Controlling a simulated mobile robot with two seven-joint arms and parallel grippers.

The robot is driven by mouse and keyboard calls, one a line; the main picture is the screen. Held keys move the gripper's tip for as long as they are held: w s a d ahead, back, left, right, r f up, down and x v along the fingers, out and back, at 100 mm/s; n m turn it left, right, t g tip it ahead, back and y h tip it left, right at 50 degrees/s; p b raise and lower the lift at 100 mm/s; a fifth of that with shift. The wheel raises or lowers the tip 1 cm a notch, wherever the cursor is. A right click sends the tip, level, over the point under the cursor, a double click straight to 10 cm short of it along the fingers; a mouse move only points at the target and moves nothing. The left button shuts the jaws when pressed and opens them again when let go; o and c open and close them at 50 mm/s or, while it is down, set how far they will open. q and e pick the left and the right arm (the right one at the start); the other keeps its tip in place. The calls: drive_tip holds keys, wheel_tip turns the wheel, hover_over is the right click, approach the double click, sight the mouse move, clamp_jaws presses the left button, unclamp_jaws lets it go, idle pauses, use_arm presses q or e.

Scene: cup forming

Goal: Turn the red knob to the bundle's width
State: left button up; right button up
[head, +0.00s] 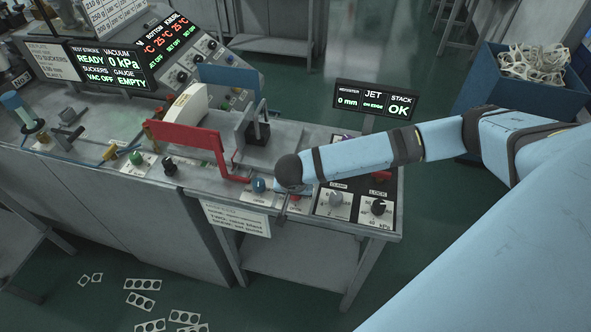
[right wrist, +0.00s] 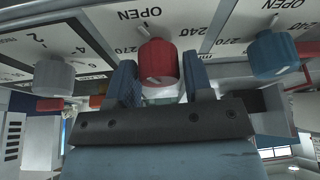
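The red knob (right wrist: 158,65) shows in the right wrist view on a white dial plate lettered OPEN. My right gripper (right wrist: 163,78) has its two blue fingers on either side of this knob. A narrow gap seems to show beside the knob, so the fingers look open around it. A bundle cannot be surely picked out; a white curved piece (head: 187,108) stands behind a red bracket (head: 185,138). My left gripper is not in view.
A blue knob (right wrist: 272,53) and a grey knob (right wrist: 53,76) flank the red one closely. A display (head: 374,100) reads 0 mm and STACK OK. Punched scraps (head: 141,300) lie on the floor.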

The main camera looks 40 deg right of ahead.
drive_tip(key=c, duration=0.5)
drive_tip(key=shift+n, duration=0.3)
